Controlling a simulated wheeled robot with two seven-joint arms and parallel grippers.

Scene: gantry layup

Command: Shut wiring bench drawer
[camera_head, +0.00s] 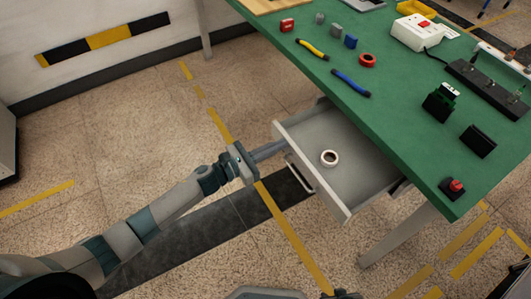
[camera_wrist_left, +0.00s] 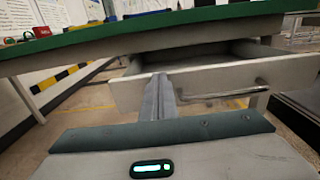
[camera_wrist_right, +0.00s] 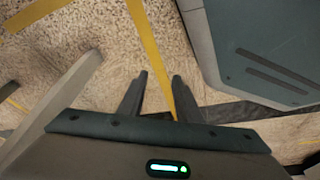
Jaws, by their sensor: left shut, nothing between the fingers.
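The wiring bench drawer (camera_head: 362,187) stands pulled out from under the green bench top. A white roll (camera_head: 330,158) with a dark centre lies in it. My left gripper (camera_head: 280,147) is shut and empty, with its fingertips at the drawer front near its far corner. In the left wrist view the fingers (camera_wrist_left: 159,80) reach the drawer front (camera_wrist_left: 215,82), left of the bar handle (camera_wrist_left: 223,95). They seem to touch it, but contact is hard to confirm. My right gripper (camera_wrist_right: 160,76) is open and empty above the floor in the right wrist view.
A bench leg (camera_head: 400,235) stands right of the drawer. The floor left of the drawer is clear.

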